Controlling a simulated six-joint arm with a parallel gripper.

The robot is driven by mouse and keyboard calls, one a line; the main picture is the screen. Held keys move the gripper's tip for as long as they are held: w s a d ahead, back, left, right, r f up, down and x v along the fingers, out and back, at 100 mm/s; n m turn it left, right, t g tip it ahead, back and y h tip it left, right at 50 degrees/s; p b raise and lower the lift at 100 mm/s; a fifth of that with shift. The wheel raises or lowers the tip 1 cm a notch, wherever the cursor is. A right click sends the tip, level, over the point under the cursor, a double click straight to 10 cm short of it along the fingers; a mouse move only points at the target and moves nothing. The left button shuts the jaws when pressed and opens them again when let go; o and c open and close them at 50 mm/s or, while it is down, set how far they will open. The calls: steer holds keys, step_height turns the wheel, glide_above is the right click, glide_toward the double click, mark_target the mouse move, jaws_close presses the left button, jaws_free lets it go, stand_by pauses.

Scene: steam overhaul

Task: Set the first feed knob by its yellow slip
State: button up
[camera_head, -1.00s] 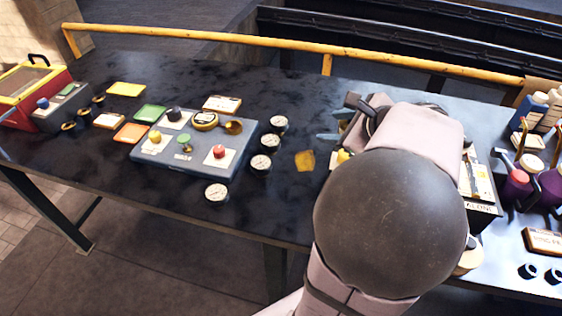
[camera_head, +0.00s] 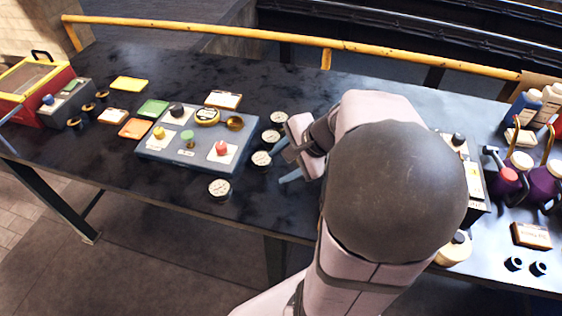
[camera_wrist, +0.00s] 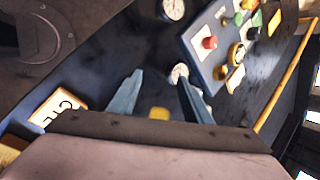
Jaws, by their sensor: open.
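A grey-blue panel (camera_head: 150,153) lies on the dark table left of my gripper. It carries a yellow knob (camera_head: 159,132), a black knob (camera_head: 177,109), a green knob (camera_head: 187,135) and a red knob (camera_head: 222,148), which also shows in the wrist view (camera_wrist: 209,42). I cannot tell which is the first feed knob. A yellow slip (camera_head: 128,84) lies flat behind the panel at left. Another yellow piece (camera_wrist: 158,113) shows between my fingers' bases, partly hidden; my arm hides it in the head view. My gripper (camera_head: 284,163) is open and empty, right of the panel near the round dials.
Several white-faced dials (camera_head: 262,158) stand between panel and gripper. Green (camera_head: 152,109) and orange (camera_head: 135,128) slips lie left of the panel. A red-yellow box (camera_head: 50,75) is at far left. Bottles and purple jugs (camera_head: 508,185) stand at right. A yellow rail (camera_head: 290,38) runs behind.

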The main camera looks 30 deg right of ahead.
steer(key=shift+s+a+f, duration=0.1)
steer(key=shift+a, duration=0.15)
stand_by(0.3)
steer(key=d+r+m+g+h+p, duration=0.1)
steer(key=d+r+m+p, duration=0.35)
steer(key=d, duration=0.55)
steer(key=d+r+m+p, duration=0.4)
steer(key=d+r+m, duration=0.2)
steer(key=d, duration=0.4)
steer(key=s+d+f+m+h, duration=0.1)
steer(key=s+d+m, duration=0.15)
steer(key=d, duration=0.35)
steer(key=s+d+m, duration=0.2)
steer(key=d+m, duration=0.2)
steer(key=d, duration=0.2)
steer(key=shift+d+p+x, duration=0.15)
steer(key=shift+p+x, duration=0.45)
steer(key=shift+x, duration=1.3)
steer(key=shift+d+p+x, duration=0.15)
steer(key=shift+p+x, duration=0.4)
steer(key=shift+x, duration=1.35)
steer(key=shift+s+f, duration=0.1)
steer(key=c, duration=1.1)
